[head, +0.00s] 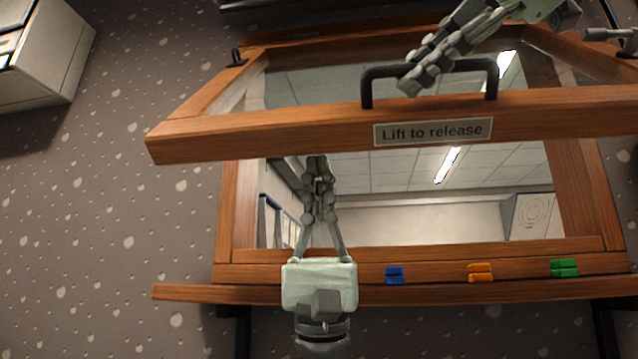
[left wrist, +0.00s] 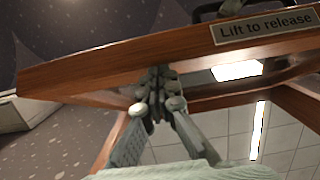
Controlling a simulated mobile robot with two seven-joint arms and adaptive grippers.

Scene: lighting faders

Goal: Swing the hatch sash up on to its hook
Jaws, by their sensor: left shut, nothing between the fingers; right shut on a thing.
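The hatch sash (head: 270,130) is a wood-framed pane with a "Lift to release" label (head: 432,131) and a dark handle (head: 491,80). It is tilted up and out, with its lower rail clear of the sill. My right gripper (head: 410,85) comes in from the top right and is shut on the handle, near its left end. My left gripper (head: 318,165) is shut and empty, pointing up just below the rail. In the left wrist view its fingertips (left wrist: 157,92) are at the rail (left wrist: 120,70); contact is unclear. A small dark fitting (head: 237,57), possibly a hook, is at the upper left.
The hatch frame (head: 228,215) surrounds the opening, with a wooden ledge (head: 200,292) below. Blue (head: 394,275), orange (head: 480,272) and green (head: 564,267) clips sit along the sill. A pale cabinet (head: 45,60) stands at the far upper left. The speckled wall at left is clear.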

